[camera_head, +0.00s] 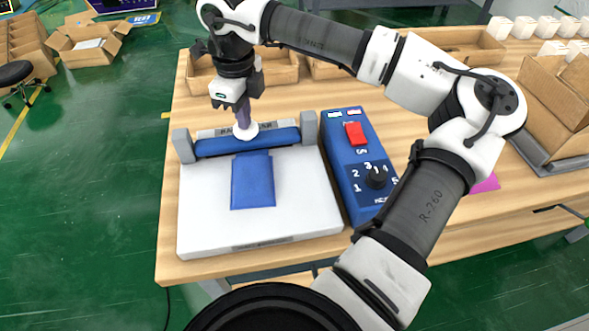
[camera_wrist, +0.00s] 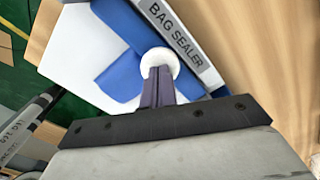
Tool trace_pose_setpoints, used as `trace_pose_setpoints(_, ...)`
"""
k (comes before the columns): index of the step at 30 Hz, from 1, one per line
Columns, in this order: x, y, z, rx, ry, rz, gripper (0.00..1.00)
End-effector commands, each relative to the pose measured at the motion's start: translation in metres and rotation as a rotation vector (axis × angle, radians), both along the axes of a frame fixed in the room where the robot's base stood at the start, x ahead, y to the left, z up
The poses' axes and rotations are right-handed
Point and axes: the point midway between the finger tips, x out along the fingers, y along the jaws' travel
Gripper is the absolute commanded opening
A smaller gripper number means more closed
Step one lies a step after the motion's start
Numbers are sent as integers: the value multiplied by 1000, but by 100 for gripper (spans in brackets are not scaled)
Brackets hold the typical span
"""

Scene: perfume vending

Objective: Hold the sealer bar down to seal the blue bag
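The bag sealer (camera_head: 300,205) has a white base and a blue sealer bar (camera_head: 215,146) between two grey end posts. The blue bag (camera_head: 252,182) lies flat on the base, its top edge at or under the bar. A white round knob (camera_head: 246,133) sits at the middle of the bar. My gripper (camera_head: 243,122) points down over it, with its purple fingers together and their tips at the knob. In the wrist view, the fingers (camera_wrist: 158,72) are close together against the knob (camera_wrist: 160,57). The bar looks low; any small gap beneath it is hidden.
A blue control box (camera_head: 349,180) with a red switch (camera_head: 355,132) and a black dial (camera_head: 376,177) stands right of the sealer. Open cardboard trays (camera_head: 275,70) are behind. A pink item (camera_head: 487,183) lies at right, near cardboard boxes (camera_head: 560,110).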

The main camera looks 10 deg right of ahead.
Motion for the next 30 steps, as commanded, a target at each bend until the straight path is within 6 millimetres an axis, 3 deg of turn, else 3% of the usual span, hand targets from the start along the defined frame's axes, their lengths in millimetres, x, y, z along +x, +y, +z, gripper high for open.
trace_pose_setpoints(11,-3,0,-1,-3,13,3,0)
trace_pose_setpoints(30,-1,0,53,-1,3,1,0)
